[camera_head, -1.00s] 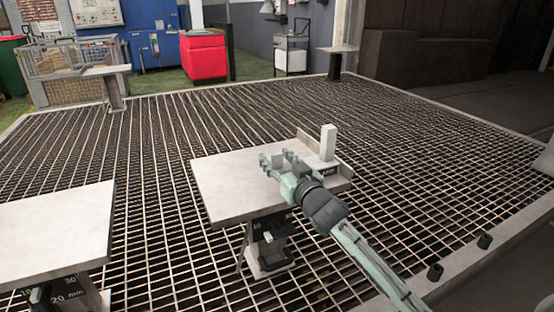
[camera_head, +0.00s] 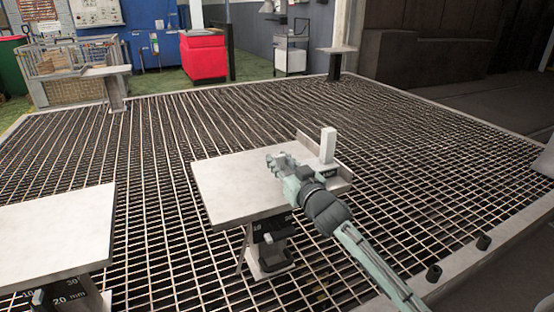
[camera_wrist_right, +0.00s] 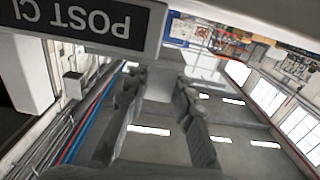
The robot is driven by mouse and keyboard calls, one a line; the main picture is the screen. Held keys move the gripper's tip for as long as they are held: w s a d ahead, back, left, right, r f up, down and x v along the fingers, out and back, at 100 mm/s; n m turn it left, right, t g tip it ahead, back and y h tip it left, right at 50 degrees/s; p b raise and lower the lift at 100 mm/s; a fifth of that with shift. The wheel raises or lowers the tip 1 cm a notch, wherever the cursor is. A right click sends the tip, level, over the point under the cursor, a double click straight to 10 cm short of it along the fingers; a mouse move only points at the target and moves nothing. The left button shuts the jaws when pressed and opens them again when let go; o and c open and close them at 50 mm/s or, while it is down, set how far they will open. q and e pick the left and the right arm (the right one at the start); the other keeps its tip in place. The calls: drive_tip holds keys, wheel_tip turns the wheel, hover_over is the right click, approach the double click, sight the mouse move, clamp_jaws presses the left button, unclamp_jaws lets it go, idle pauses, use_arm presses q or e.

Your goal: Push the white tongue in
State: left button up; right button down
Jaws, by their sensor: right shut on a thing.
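A clamp unit with a pale upright block (camera_head: 327,144) stands at the right end of the middle table (camera_head: 240,182). Its dark label (camera_wrist_right: 85,18) appears upside down at the top left of the right wrist view and reads "POST CL". My right gripper (camera_head: 279,160) is over the tabletop, just left of the block, with its fingers close together. In the right wrist view its fingers (camera_wrist_right: 160,80) stand either side of a pale piece (camera_wrist_right: 159,88). This may be the white tongue, but its outline is unclear. The head view does not show the tongue distinctly. My left gripper is not in view.
Another pale table (camera_head: 50,235) stands at the lower left. Small stands (camera_head: 115,85) are at the far edge. The grating floor (camera_head: 160,140) is open around the middle table. A red box (camera_head: 204,58) is at the back.

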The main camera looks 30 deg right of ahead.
drive_tip(key=shift+d, duration=0.25)
drive_tip(key=c, duration=1.2)
unclamp_jaws()
drive_tip(key=shift+d, duration=0.1)
drive_tip(key=shift+s, duration=0.55)
drive_tip(key=s, duration=1.1)
drive_tip(key=shift+a, duration=0.4)
